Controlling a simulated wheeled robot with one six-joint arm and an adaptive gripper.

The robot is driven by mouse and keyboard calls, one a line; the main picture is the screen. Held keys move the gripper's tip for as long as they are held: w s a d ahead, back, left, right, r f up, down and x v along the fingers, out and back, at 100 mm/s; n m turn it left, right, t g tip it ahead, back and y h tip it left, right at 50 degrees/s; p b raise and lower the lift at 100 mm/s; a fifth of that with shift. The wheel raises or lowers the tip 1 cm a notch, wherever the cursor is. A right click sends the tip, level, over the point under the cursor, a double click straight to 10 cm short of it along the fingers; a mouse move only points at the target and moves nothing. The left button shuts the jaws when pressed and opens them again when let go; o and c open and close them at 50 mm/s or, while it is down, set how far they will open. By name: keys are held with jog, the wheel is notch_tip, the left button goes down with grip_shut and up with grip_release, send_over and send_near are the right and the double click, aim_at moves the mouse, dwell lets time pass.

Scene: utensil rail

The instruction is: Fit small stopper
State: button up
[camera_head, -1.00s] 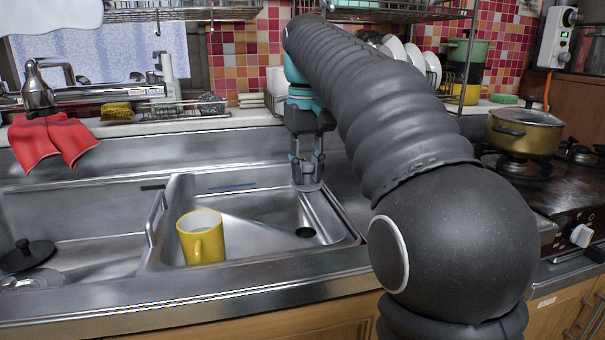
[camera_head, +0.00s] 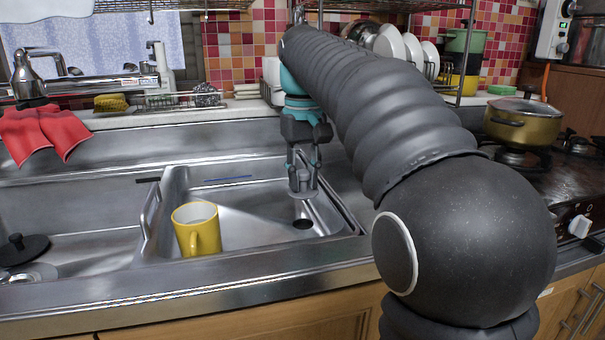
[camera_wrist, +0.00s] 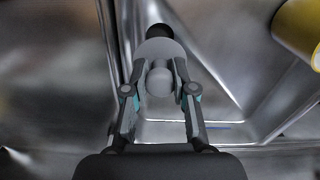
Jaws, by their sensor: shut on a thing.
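My gripper (camera_head: 303,180) is shut on a small grey stopper (camera_head: 303,194) with a round knob and a flat disc. In the wrist view the fingers (camera_wrist: 160,88) close around the stopper's knob (camera_wrist: 159,78), and its disc lies beyond. The gripper holds the stopper over the right sink basin (camera_head: 250,215). The dark round drain hole (camera_head: 303,224) is just in front of the stopper in the head view. The drain hole also shows in the wrist view (camera_wrist: 159,31), partly covered by the disc's edge. I cannot tell the exact height of the stopper above the basin floor.
A yellow mug (camera_head: 196,232) stands in the same basin, left of the drain. A black-knobbed round lid (camera_head: 24,249) lies in the left basin. A pot (camera_head: 522,123) sits on the stove at right.

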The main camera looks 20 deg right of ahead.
jog(key=shift+f+b, duration=1.4)
jog(key=shift+f, duration=1.05)
jog(key=shift+f+b, duration=0.55)
jog(key=shift+f, duration=0.6)
jog(key=o, duration=1)
jog(key=shift+r, duration=0.1)
notch_tip(320, 180, up, 10)
jog(key=shift+a, duration=0.1)
jog(key=shift+r, duration=0.9)
